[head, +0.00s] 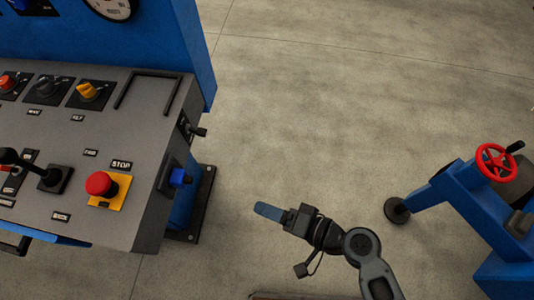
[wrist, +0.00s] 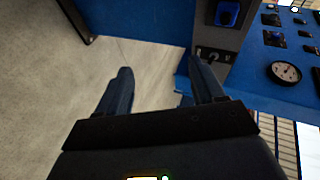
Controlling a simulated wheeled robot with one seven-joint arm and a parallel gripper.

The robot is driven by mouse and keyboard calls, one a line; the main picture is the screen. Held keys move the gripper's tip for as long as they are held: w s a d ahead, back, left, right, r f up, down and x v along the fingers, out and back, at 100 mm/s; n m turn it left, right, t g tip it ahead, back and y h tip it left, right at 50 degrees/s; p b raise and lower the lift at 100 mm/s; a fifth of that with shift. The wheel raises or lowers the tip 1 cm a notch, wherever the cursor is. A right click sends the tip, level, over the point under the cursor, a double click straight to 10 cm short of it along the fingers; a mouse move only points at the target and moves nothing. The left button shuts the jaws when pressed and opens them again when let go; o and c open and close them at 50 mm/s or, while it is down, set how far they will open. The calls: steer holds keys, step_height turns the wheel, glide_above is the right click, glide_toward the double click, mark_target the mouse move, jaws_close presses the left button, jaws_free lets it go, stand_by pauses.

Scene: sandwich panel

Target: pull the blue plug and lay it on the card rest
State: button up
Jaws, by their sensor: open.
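The blue plug (head: 179,177) sits in the right side face of the grey console, below the edge near the stop button. In the wrist view a blue piece that looks like this plug (wrist: 228,14) shows at the top, on a dark plate. A black raised frame (head: 148,76), which may be the card rest, lies on the console's top at its far right corner. My gripper (head: 268,211) is right of the plug, apart from it, over the floor. In the wrist view my gripper (wrist: 163,75) has its two blue fingers spread, with nothing between them.
A red stop button (head: 101,184) on a yellow plate and a black lever (head: 50,178) stand up from the console. A black knob (head: 195,131) juts from its side. A blue stand with a red handwheel (head: 496,162) is at right. Open floor lies between.

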mark_target(192, 181)
steer(key=w+a+r+g+y+b, duration=0.1)
steer(key=w+a+r+g+y, duration=0.1)
steer(key=a, duration=0.3)
steer(key=w+a+r+n+g+y+b, duration=0.1)
steer(key=w+a+r+g+y, duration=0.1)
steer(key=a, duration=0.4)
steer(key=shift+r+n+y, duration=0.3)
steer(key=shift+r+y, duration=0.25)
steer(key=shift+y, duration=0.25)
steer(key=a, duration=0.2)
steer(key=a+b, duration=0.1)
steer(key=a, duration=0.4)
steer(key=shift+w+a+f, duration=0.15)
steer(key=shift+w+a, duration=0.05)
steer(key=shift+w, duration=0.15)
steer(key=shift+a+b, duration=0.4)
steer(key=shift+a, duration=0.35)
steer(key=shift+b, duration=0.5)
steer(key=shift+c, duration=0.2)
jaws_close()
